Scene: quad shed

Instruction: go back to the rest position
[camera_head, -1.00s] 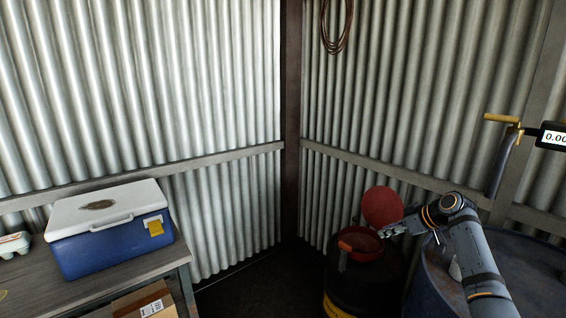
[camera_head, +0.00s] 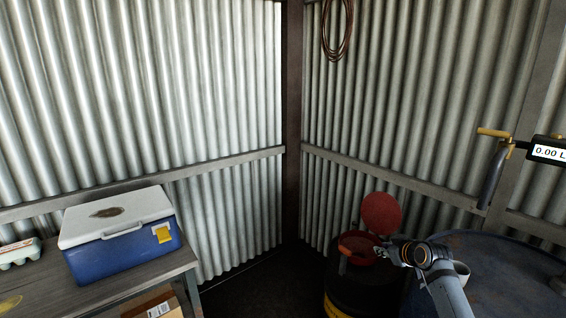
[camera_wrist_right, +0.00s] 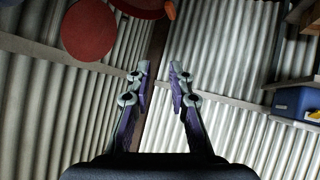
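My right gripper (camera_head: 384,251) is at the lower right of the head view, in front of the red funnel (camera_head: 358,246) with its raised round red lid (camera_head: 381,212). In the right wrist view my right gripper (camera_wrist_right: 158,72) has its two fingers apart with nothing between them. The red lid (camera_wrist_right: 88,30) shows at the upper left there, apart from the fingers. My left gripper is in neither view.
The funnel sits on a dark drum (camera_head: 362,285). A blue drum (camera_head: 500,270) with a pale cup (camera_head: 461,272) stands at right, below a nozzle with a display (camera_head: 549,153). A blue cooler (camera_head: 122,250) and an egg carton (camera_head: 20,252) are on the left bench (camera_head: 60,293).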

